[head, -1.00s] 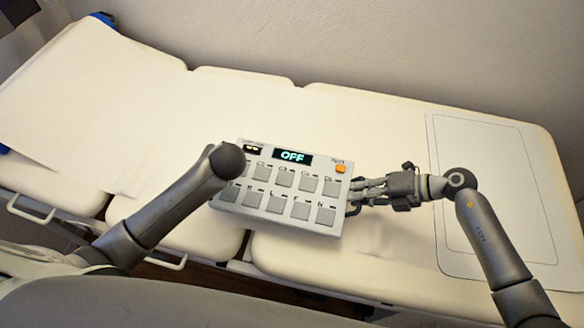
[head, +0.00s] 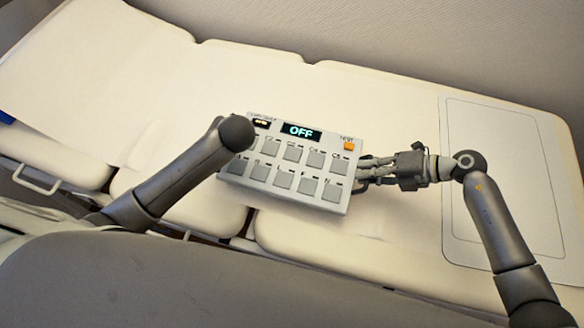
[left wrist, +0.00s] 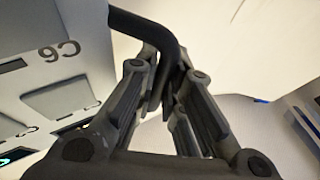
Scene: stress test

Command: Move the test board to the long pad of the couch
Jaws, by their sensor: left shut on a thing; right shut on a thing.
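The test board (head: 291,165) is a light grey panel with rows of grey square keys, an orange key and a display reading OFF. It appears above the middle of the cream couch, tilted in the head view. My right gripper (head: 376,170) is shut on the board's right side. In the left wrist view my left gripper (left wrist: 168,80) is shut on a dark bar handle of the board (left wrist: 60,60). In the head view my left wrist hides that grip. The couch's long pad (head: 400,235) extends right from a seam below the board.
A pale outlined rectangular sheet (head: 505,215) lies on the right end of the couch. A raised backrest section (head: 90,70) is at left. A wall (head: 420,35) runs behind the couch. A white rail (head: 36,181) shows at the front left edge. Clear padding lies behind the board.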

